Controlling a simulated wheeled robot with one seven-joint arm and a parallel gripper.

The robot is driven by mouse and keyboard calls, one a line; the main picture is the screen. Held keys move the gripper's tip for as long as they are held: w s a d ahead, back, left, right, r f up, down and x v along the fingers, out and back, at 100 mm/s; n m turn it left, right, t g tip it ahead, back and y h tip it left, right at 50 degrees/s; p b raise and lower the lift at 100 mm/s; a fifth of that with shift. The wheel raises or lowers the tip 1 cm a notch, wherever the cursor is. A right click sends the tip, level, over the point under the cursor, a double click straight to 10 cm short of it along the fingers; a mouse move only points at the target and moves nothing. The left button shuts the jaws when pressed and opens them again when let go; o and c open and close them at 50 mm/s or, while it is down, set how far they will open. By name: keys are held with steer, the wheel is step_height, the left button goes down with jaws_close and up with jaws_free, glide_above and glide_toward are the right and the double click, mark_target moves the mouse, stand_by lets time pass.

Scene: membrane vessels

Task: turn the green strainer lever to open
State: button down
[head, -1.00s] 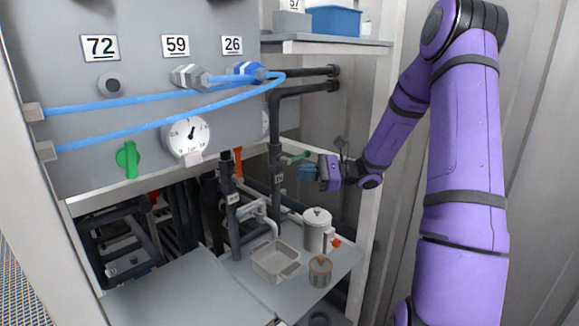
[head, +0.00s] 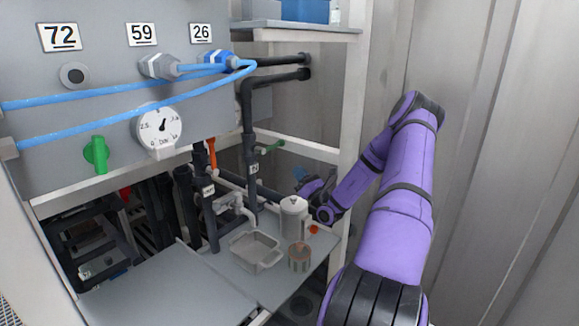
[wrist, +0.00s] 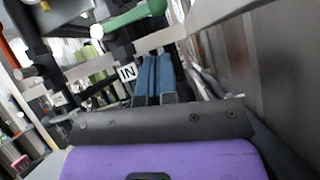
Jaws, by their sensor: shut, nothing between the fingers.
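The green strainer lever (head: 270,147) sticks out to the right from the dark vertical pipe behind the bench. In the wrist view the green lever (wrist: 135,18) crosses the top, with a pale rounded end at left. My gripper (head: 300,174) is below and to the right of the lever in the head view, apart from it and partly hidden by its own wrist. In the wrist view my gripper's blue fingers (wrist: 154,62) lie side by side, shut and empty, below the lever. A tag reading "IN" (wrist: 127,72) is just left of the fingers.
A white lidded canister (head: 293,218), a grey tray (head: 254,252) and a small jar (head: 299,257) stand on the bench below my gripper. A pale frame post (head: 352,110) rises near my arm. A green knob (head: 97,155) and a gauge (head: 159,127) are on the panel.

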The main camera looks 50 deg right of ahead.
mark_target(272, 147)
steer(key=x, duration=0.9)
